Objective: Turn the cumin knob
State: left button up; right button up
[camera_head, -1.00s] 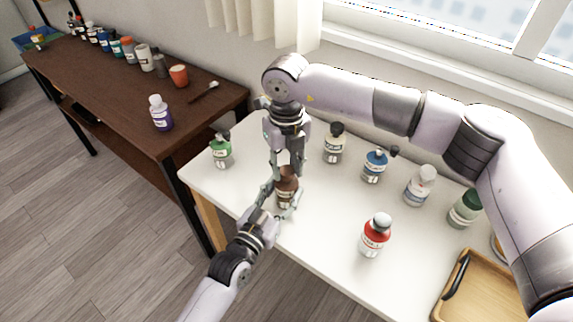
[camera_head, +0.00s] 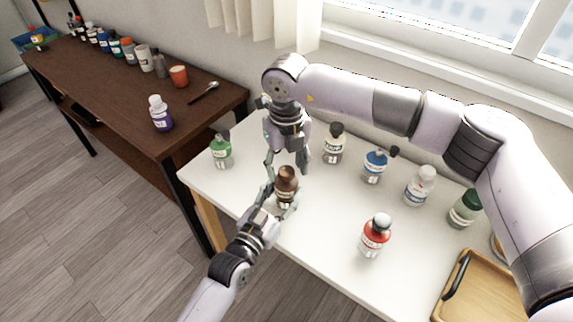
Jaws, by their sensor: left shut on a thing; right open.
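A brown bottle with a brown cap (camera_head: 287,181) stands upright on the white table; its label is too small to read, so I cannot tell whether it is the cumin. My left gripper (camera_head: 284,203) comes from the lower left and is shut around the bottle's lower body. My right gripper (camera_head: 287,160) points down from above, open, with its fingers just above and behind the cap.
A wooden tray (camera_head: 482,290) lies at right. A dark table (camera_head: 120,95) stands left.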

aim_at(286, 171)
notch_tip(286, 171, up, 12)
dwell(0.7)
dwell(0.4)
notch_tip(286, 171, down, 12)
jog(key=n, duration=1.8)
jog(key=shift+f, duration=0.2)
